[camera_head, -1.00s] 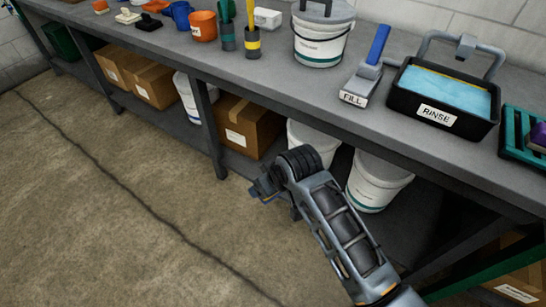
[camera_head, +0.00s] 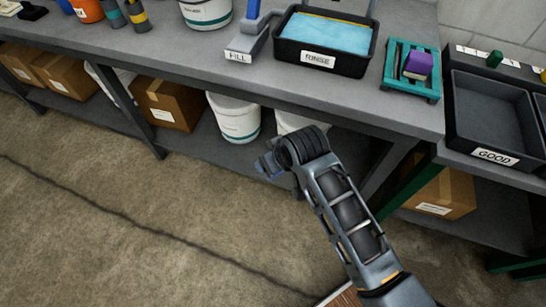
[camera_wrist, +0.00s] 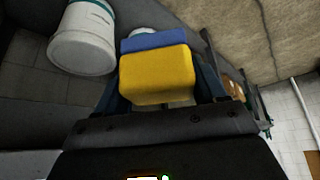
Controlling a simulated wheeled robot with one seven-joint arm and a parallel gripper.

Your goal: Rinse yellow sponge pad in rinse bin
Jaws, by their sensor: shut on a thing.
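My gripper (camera_wrist: 158,92) is shut on the yellow sponge pad (camera_wrist: 157,78), which has a blue layer along its far side in the wrist view. In the head view my arm reaches out low in front of the bench, and the sponge is hidden behind the wrist there. The black rinse bin (camera_head: 318,60), labelled RINSE and holding blue water, stands on the bench, above and beyond my gripper (camera_head: 268,165). My gripper is well apart from the bin.
A blue-handled FILL lever (camera_head: 247,38) stands left of the bin. A teal rack (camera_head: 411,92) with a purple block (camera_head: 418,64) is on its right. A GOOD tray (camera_head: 495,156) stands further right. White buckets (camera_head: 235,115) and cardboard boxes (camera_head: 167,104) fill the shelf below.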

